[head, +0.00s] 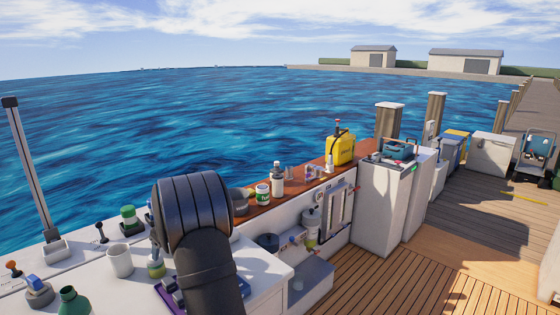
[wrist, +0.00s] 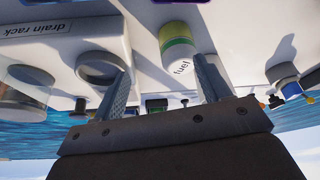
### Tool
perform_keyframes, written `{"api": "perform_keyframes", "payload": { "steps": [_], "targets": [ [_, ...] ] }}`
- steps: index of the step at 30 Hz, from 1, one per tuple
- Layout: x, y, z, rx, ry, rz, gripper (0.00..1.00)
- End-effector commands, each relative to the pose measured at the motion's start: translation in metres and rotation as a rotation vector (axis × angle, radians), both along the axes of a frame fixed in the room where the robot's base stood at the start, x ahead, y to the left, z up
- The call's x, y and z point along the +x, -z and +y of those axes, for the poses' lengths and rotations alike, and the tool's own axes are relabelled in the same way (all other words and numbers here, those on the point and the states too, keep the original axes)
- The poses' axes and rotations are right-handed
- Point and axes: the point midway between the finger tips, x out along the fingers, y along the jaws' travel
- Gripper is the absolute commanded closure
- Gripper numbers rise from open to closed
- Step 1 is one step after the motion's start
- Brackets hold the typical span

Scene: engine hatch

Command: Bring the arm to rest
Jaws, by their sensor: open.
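My gripper (wrist: 162,82) shows in the wrist view with its two grey fingers spread wide apart and nothing held between them. Beyond the fingers, nearer the right one, is a white container marked "fuel" (wrist: 180,50) with a green and yellow band. I cannot tell how far it is from the fingertips. In the head view my dark arm rises over the white counter (head: 262,270), and the gripper itself is hidden behind it.
A white mug (head: 120,262), a green-lidded jar (head: 130,220) and a green bottle (head: 73,302) stand left of my arm. A wooden shelf (head: 308,182) with bottles and a yellow canister (head: 341,150) lies to the right. The deck (head: 400,285) at the lower right is clear.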

Motion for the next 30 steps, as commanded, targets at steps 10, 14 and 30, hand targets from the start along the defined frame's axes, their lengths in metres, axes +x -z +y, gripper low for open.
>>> {"api": "perform_keyframes", "payload": {
  "steps": [10, 14, 30],
  "targets": [
    [0.003, -0.037, -0.062, 0.002, 0.004, -0.001, 0.31],
    [-0.006, -0.040, -0.048, 0.001, -0.025, 0.001, 0.31],
    [-0.059, -0.038, 0.047, -0.002, -0.151, 0.001, 0.31]
  ]
}}
